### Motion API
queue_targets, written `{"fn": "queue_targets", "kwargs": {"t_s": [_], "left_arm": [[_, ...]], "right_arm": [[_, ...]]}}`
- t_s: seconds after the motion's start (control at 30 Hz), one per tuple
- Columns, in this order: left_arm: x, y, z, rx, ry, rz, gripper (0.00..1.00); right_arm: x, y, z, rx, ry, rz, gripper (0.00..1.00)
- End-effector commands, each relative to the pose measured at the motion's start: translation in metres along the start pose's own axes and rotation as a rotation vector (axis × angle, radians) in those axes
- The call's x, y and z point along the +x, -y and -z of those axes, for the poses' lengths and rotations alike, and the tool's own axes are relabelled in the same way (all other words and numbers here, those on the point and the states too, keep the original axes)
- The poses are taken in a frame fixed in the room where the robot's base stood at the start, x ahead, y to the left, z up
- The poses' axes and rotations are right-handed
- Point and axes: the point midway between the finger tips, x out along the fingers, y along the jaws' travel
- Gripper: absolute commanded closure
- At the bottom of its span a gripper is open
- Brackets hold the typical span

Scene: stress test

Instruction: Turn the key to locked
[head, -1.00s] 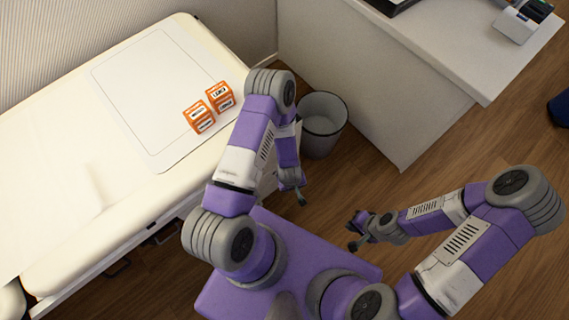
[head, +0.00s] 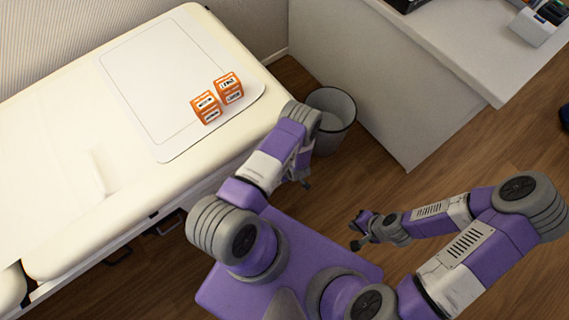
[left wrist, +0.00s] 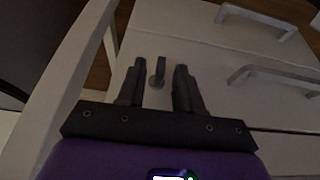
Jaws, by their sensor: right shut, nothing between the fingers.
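A small dark key (left wrist: 160,66) sticks out of a round lock on a pale cabinet front in the left wrist view. My left gripper (left wrist: 159,72) is open, with one finger on each side of the key in the picture. I cannot tell whether either finger touches it. In the head view my left gripper (head: 304,183) hangs low beside the bed, small and partly hidden by its arm, and the key is not visible there. My right gripper (head: 356,233) is shut and empty, above the floor, away from the cabinet.
Metal drawer handles (left wrist: 258,20) sit right of the key. A padded bed (head: 60,150) fills the left, bearing a white mat (head: 150,85) and orange-and-white boxes (head: 206,106). A grey bin (head: 332,118) and a white desk (head: 440,50) stand beyond my left arm. Wooden floor is open at right.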

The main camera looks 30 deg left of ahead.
Motion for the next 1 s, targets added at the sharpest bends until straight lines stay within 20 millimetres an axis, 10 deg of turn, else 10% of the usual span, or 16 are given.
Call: {"fn": "queue_targets", "kwargs": {"t_s": [0.27, 0.5, 1.0], "left_arm": [[0.0014, -0.0002, 0.0002, 0.001, 0.001, 0.0, 0.65], [0.0013, -0.0002, 0.0001, 0.001, 0.001, -0.001, 1.0], [0.001, -0.0019, -0.0002, 0.011, 0.001, 0.022, 1.0]], "right_arm": [[0.0003, 0.0, 0.0, 0.0, 0.0, 0.0, 1.0], [0.0003, 0.0, 0.0, 0.0, 0.0, 0.0, 1.0], [0.0003, -0.0001, 0.0, 0.0, 0.0, 0.0, 1.0]]}}
